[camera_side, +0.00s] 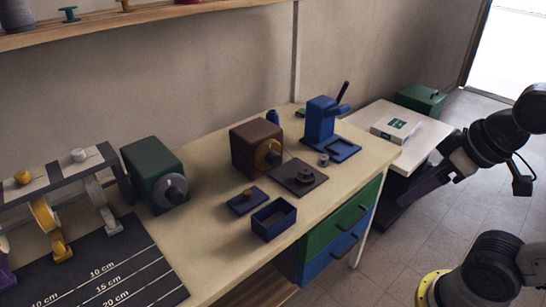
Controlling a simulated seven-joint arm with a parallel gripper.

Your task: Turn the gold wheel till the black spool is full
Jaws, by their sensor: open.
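A gold wheel (268,153) with a dark centre sits on the front face of a brown box (245,140) in the middle of the table. Another gold wheel-like part (43,214) hangs in the rack at the far left. A dark, spool-like piece (305,175) stands on a flat black plate in front of the brown box. I cannot tell whether this is the black spool or how full it is. My gripper (440,185) is at the right, beside the white side table and away from the wheels. Its fingertips are hard to make out, and nothing shows held in it.
A marked black mat (150,262) lies front left. Bare tabletop shows between them.

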